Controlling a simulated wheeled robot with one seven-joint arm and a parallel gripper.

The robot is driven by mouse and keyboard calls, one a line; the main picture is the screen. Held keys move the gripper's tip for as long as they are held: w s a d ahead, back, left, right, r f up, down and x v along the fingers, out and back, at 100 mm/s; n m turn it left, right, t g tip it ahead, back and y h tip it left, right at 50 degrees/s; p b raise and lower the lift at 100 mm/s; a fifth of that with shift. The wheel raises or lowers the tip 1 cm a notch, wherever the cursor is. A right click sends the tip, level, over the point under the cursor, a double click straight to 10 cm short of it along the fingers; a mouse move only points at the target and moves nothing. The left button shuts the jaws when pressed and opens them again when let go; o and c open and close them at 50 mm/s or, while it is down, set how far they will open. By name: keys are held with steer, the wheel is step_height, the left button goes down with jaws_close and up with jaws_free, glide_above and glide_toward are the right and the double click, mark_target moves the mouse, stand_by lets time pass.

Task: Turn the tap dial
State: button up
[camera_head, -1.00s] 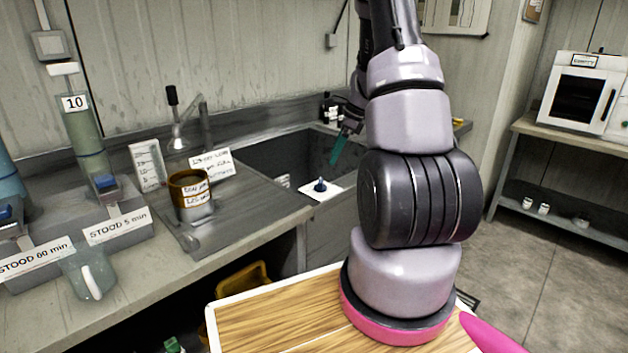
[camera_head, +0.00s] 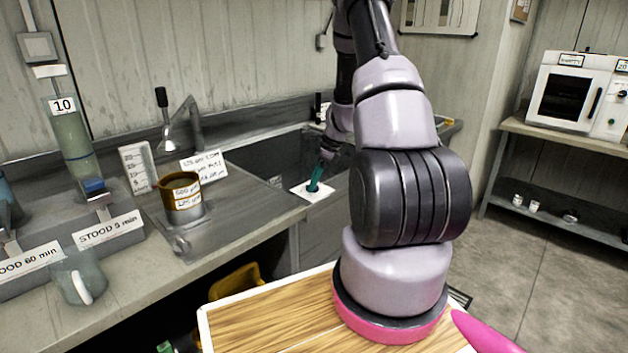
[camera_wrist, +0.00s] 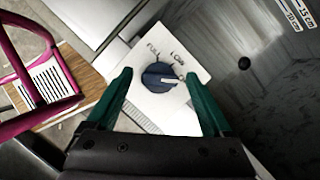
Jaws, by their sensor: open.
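The tap dial (camera_wrist: 160,80) is a dark blue round knob with a pale pointer, on a white plate (camera_wrist: 150,107) lettered "FULL" and "LOW". The pointer points to the right in the wrist view, below the "LOW" lettering. The plate (camera_head: 300,191) also shows at the sink's front edge in the head view, where the dial is hidden behind my gripper. My gripper (camera_head: 313,187) has green fingers and is over the plate. In the wrist view my gripper (camera_wrist: 160,82) is open, with one finger on each side of the dial. I cannot tell whether either finger touches it.
The sink basin (camera_wrist: 245,110) lies beside the plate. A wooden-topped surface (camera_head: 265,320) is in front.

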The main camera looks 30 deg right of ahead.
jaws_close()
steer(key=shift+n, duration=0.3)
steer(key=n+g, duration=0.2)
steer(key=n, duration=0.2)
steer(key=shift+w, duration=0.15)
steer(key=n+g, duration=0.1)
steer(key=n, duration=0.4)
steer(key=shift+g, duration=0.4)
jaws_free()
